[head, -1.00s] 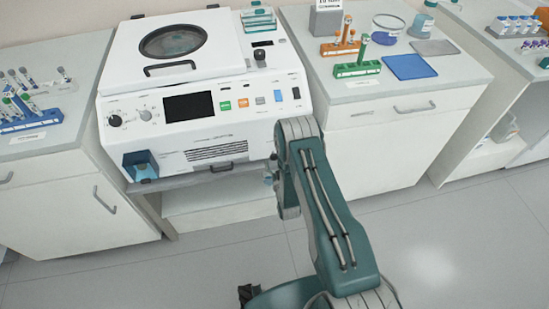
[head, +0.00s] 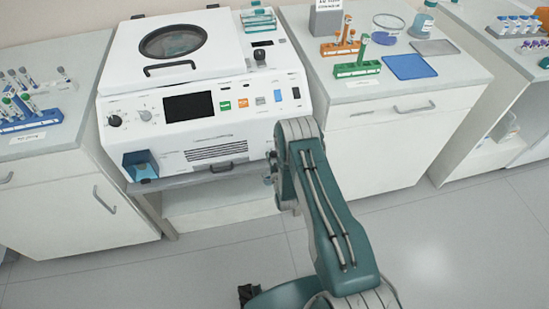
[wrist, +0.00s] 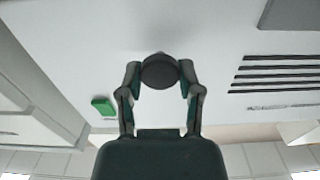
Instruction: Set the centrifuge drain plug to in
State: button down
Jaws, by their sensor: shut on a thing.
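The centrifuge (head: 240,140) is a white machine with a round lid window, a dark screen and a front panel, standing between two side benches in the head view. In the wrist view its pale panel (wrist: 215,40) fills most of the picture. A round dark plug (wrist: 160,71), which I take to be the drain plug, sits at this panel. My gripper (wrist: 160,78) is shut on the plug, one finger on each side. How far the plug sits in the panel is hidden behind its head. In the head view my arm hides the gripper and plug.
A small green part (wrist: 104,106) is on the panel left of my gripper, and dark vent slots (wrist: 275,73) are to the right. Benches with a blue tube rack (head: 32,122) and a green tube rack (head: 357,69) flank the machine. The floor in front is clear.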

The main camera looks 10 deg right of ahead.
jog(key=shift+w, duration=0.55)
jog(key=shift+c, duration=1.4)
grip_release()
jog(key=s, duration=1.2)
jog(key=shift+w, duration=0.1)
